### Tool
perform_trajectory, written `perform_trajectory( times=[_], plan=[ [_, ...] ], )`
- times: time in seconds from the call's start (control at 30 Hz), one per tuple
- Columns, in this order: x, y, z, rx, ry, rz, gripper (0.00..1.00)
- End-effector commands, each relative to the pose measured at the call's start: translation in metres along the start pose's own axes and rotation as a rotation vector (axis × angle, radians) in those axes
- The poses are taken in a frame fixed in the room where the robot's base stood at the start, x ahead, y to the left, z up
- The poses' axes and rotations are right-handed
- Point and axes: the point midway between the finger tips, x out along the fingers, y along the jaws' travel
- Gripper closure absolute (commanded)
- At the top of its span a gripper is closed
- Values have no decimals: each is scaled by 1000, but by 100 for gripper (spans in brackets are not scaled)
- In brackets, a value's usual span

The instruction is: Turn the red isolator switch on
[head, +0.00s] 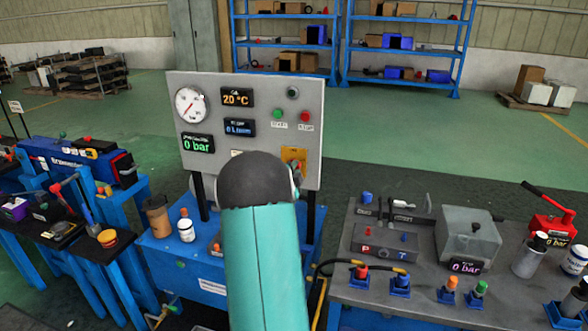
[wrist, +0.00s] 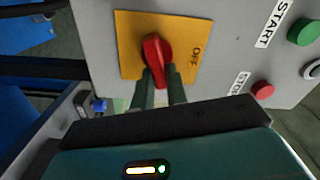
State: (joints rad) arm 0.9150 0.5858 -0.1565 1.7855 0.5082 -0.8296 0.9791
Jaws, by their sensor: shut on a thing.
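The red isolator switch (wrist: 155,58) is a red rotary handle on a yellow plate (wrist: 188,28) on the grey panel. In the wrist view its handle points up and down the picture, and the word OFF is printed to its right. My gripper (wrist: 158,80) has its two dark green fingers shut on the lower end of the red handle. In the head view the yellow plate (head: 294,154) shows at the panel's lower right; my own arm hides most of the switch and my gripper there.
The grey panel (head: 250,90) carries a round gauge (head: 191,104), displays, a green START button (wrist: 304,32) and a red STOP button (wrist: 262,89) near the switch. A bench (head: 395,290) with a clear box and fittings stands to the right. Another blue bench stands at left.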

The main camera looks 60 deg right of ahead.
Motion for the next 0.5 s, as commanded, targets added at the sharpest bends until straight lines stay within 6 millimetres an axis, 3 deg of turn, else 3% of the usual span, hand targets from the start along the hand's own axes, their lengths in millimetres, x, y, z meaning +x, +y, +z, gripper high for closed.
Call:
perform_trajectory(
  times=[0.5],
  plan=[
    [0, 6, 1, 305, 0, 2, 100]
  ],
)
